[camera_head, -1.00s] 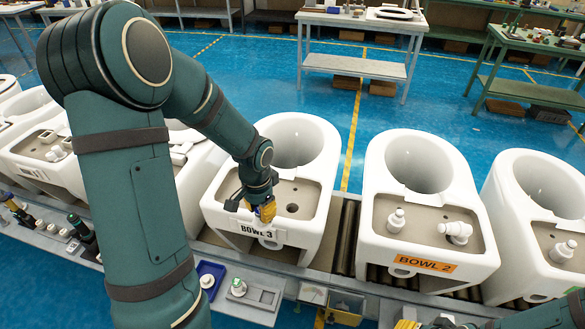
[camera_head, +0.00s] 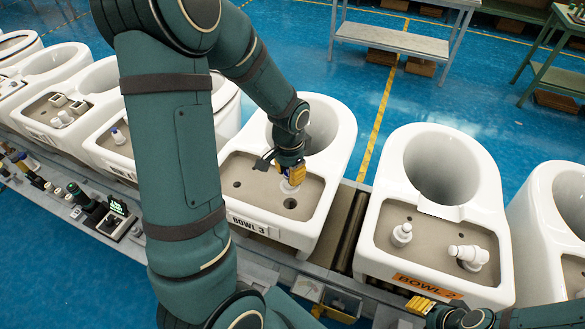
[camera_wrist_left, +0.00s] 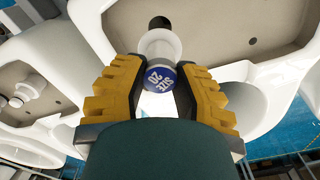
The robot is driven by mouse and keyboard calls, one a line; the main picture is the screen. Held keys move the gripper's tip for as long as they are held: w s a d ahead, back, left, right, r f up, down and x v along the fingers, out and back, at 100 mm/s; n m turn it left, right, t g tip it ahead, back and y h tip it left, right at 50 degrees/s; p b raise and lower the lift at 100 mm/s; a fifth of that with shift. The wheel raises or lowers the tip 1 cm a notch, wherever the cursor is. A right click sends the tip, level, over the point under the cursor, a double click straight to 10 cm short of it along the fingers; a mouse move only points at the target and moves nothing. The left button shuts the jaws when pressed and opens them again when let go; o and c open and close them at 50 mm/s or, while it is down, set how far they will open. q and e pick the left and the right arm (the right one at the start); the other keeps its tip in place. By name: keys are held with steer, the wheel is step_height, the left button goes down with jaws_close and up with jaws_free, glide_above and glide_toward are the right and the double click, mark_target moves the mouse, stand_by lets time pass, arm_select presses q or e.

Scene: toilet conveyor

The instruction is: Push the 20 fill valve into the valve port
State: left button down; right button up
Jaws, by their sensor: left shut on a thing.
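My left gripper (camera_head: 290,175) is shut on the white fill valve (camera_head: 289,187) over the tan deck of the bowl marked BOWL 3 (camera_head: 254,226). In the left wrist view, the valve (camera_wrist_left: 160,47) sits between the yellow fingers (camera_wrist_left: 160,92), with its blue SIZE 20 cap facing the camera. A dark round hole (camera_head: 290,203) lies in the deck just below the valve in the head view. Another hole (camera_head: 237,184) lies to its left. I cannot tell whether the valve touches the deck. My right gripper (camera_head: 428,305) is low at the front of BOWL 2, its fingertips partly seen.
The BOWL 2 toilet (camera_head: 381,262) stands to the right with white fittings (camera_head: 402,235) on its deck. Dark rollers (camera_head: 347,230) show between the two bowls. Several more bowls line the left, and a parts ledge (camera_head: 105,218) runs in front.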

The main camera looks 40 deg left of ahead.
mark_target(290, 187)
arm_select(q)
steer(key=shift+f, duration=0.15)
step_height(290, 187, down, 3)
steer(key=b, duration=0.2)
steer(key=shift+b, duration=0.4)
steer(key=shift+f+b, duration=1.05)
steer(key=shift+f, duration=0.25)
steer(key=shift+f+b, duration=1.05)
steer(key=shift+f, duration=0.15)
stand_by(0.5)
steer(key=shift+r, duration=0.25)
steer(key=shift+w+r+p, duration=0.1)
steer(key=shift+r+p, duration=0.65)
steer(key=shift+p, duration=0.05)
stand_by(1.0)
steer(key=shift+f+b, duration=0.85)
steer(key=shift+f, duration=0.1)
